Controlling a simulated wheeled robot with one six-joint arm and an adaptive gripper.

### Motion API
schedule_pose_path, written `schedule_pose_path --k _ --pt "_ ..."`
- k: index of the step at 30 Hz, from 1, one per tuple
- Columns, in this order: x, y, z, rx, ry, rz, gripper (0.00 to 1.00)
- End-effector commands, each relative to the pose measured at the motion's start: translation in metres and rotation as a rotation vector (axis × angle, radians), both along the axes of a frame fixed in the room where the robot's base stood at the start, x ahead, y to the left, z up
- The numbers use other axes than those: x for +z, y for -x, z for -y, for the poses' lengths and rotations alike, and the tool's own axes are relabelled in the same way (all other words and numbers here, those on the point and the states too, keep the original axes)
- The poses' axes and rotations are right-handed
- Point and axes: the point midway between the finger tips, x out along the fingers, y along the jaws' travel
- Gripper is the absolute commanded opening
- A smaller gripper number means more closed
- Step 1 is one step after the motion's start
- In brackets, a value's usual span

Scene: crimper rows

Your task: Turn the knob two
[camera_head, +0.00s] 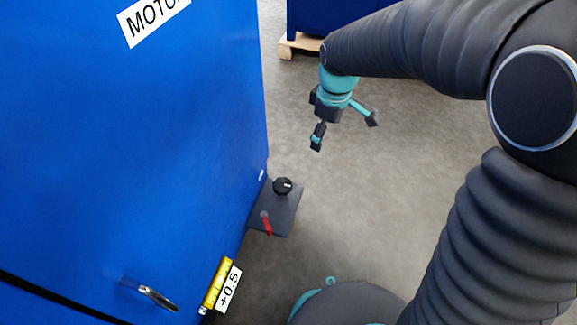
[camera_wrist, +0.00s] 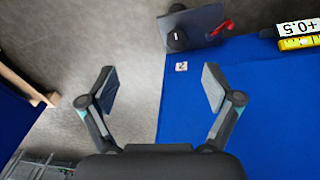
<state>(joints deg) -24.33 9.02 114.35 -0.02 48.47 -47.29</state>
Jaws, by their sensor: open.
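A black round knob (camera_head: 283,186) with a small white mark sits on a dark plate (camera_head: 283,222) that juts from the side of a blue cabinet (camera_head: 130,150). A red lever (camera_head: 267,225) is on the same plate. My gripper (camera_head: 344,132) is open and empty, above and apart from the knob, with floor below it. In the wrist view the knob (camera_wrist: 177,40) is at the top, beyond the open fingers (camera_wrist: 158,88). A small white label (camera_wrist: 181,66) is on the blue cabinet near the knob; I cannot read its number clearly.
Another blue cabinet (camera_head: 325,14) on a wooden pallet (camera_head: 299,45) stands at the back. The grey floor between is clear.

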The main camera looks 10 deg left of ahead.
Motion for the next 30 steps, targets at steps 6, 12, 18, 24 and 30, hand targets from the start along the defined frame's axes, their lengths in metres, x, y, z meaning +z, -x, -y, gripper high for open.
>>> schedule_pose_path --k 6,12,18,24,30 --pt "-0.083 -0.018 -0.068 0.295 0.058 -0.07 0.89" --pt "-0.128 -0.021 -0.103 0.458 0.083 -0.104 0.89" --pt "-0.146 -0.021 -0.112 0.506 0.091 -0.114 0.89" --pt "-0.173 -0.02 -0.111 0.505 0.091 -0.116 0.89" --pt "-0.211 -0.021 -0.111 0.504 0.091 -0.115 0.89"
